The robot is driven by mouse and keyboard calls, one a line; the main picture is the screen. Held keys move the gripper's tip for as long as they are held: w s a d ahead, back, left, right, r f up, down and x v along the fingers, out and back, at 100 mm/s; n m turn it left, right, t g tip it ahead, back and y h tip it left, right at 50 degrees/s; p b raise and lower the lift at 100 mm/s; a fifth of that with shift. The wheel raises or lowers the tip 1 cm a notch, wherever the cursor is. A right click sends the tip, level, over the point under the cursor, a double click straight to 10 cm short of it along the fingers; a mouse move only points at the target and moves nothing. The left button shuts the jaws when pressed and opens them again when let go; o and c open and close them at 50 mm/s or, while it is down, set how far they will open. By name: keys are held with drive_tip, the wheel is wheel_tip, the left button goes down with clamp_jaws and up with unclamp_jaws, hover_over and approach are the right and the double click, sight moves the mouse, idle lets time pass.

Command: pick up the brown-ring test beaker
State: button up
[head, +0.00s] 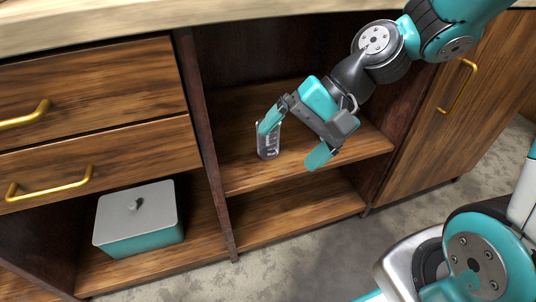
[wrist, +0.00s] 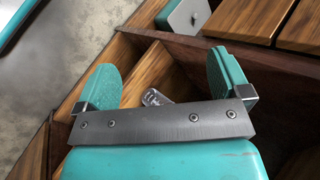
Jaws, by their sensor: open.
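A small clear glass beaker (head: 268,146) with dark markings stands upright on the upper shelf of the open cabinet bay in the head view. My gripper (head: 295,142) is open at the front of that shelf. Its left finger overlaps the top of the beaker in the picture, and its right finger is apart to the right. In the wrist view the beaker (wrist: 154,97) shows between the two open fingers of my gripper (wrist: 162,85), partly hidden by the gripper's body. Nothing is held. I cannot tell whether a finger touches the beaker.
The upper shelf (head: 235,176) has bare room around the beaker. A dark divider (head: 200,115) borders the bay on the left, beside drawers (head: 90,95). A teal box with a grey lid (head: 138,215) stands lower left. A cabinet door (head: 440,120) is at right.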

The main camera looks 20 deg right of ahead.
sight(268, 139)
drive_tip(key=w+d+f+m+t+y, duration=0.1)
drive_tip(key=w+d+f+m+t, duration=0.5)
drive_tip(key=m, duration=0.5)
drive_tip(key=w+d+f+m+t+y, duration=0.1)
drive_tip(key=w+d+f+m+t, duration=0.15)
drive_tip(key=w+d+m, duration=0.5)
drive_tip(key=w+a+f+m+b, duration=0.1)
drive_tip(key=w+a+f+b, duration=0.1)
drive_tip(key=a+b, duration=0.1)
drive_tip(key=w+a+f+m+b, duration=0.1)
drive_tip(key=w+a+f+b, duration=0.1)
drive_tip(key=w+a+b, duration=0.1)
drive_tip(key=w+a+f+m+b, duration=0.1)
drive_tip(key=w+a+f+b, duration=0.1)
drive_tip(key=w+a+b, duration=0.1)
drive_tip(key=shift+a+f+m+t, duration=0.15)
drive_tip(key=shift+a+m+t, duration=0.2)
drive_tip(key=shift+a, duration=0.1)
drive_tip(key=shift+w+a, duration=0.15)
drive_tip(key=shift+a, duration=0.05)
drive_tip(key=c, duration=1)
